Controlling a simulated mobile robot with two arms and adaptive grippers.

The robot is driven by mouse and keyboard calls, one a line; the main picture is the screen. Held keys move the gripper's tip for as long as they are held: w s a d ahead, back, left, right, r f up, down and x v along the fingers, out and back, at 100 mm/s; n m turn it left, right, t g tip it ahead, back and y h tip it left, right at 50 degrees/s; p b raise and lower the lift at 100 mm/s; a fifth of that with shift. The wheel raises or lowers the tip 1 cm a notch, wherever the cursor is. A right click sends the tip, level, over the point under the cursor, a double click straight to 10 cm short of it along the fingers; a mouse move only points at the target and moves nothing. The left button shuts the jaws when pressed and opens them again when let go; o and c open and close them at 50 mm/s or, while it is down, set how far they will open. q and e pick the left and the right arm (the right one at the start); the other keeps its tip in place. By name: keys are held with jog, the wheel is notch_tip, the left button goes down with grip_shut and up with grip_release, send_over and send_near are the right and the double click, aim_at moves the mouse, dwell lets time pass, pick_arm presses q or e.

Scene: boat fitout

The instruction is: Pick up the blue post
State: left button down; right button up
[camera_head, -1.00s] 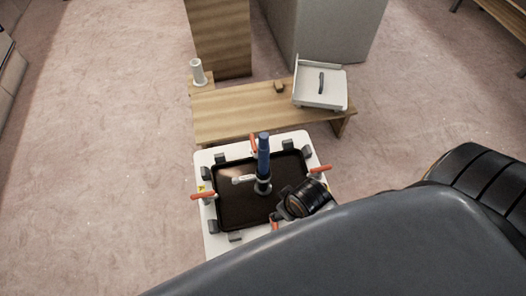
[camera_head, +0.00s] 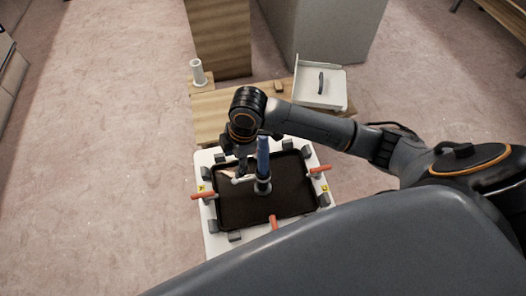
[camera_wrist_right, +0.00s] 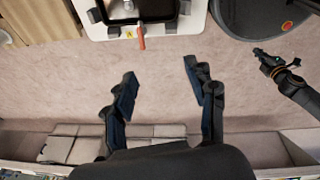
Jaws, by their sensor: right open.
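The blue post (camera_head: 263,157) stands upright in a dark ringed base on a black tray (camera_head: 290,190) set in a white plate (camera_head: 214,245). My right gripper (camera_head: 242,172) is just left of the post in the head view, pointing down, apart from it as far as I can tell. In the right wrist view its fingers (camera_wrist_right: 160,90) are spread wide with only floor between them. The post does not show there. What looks like my left gripper (camera_wrist_right: 265,58) is small at the right of the wrist view, its jaws unclear.
Red levers (camera_head: 203,195) and grey clamps line the plate's edge. The carpet at left is clear.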

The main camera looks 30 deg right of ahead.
notch_tip(320, 180, up, 5)
jog(key=n+g+h, duration=0.1)
jog(key=n+h, duration=0.1)
send_over(263, 138)
jog(key=f, duration=0.8)
jog(key=w+f, duration=0.1)
jog(key=f, duration=0.4)
jog(key=shift+d+f, duration=0.1)
jog(key=shift+d, duration=0.2)
jog(key=shift+c, duration=0.4)
grip_shut()
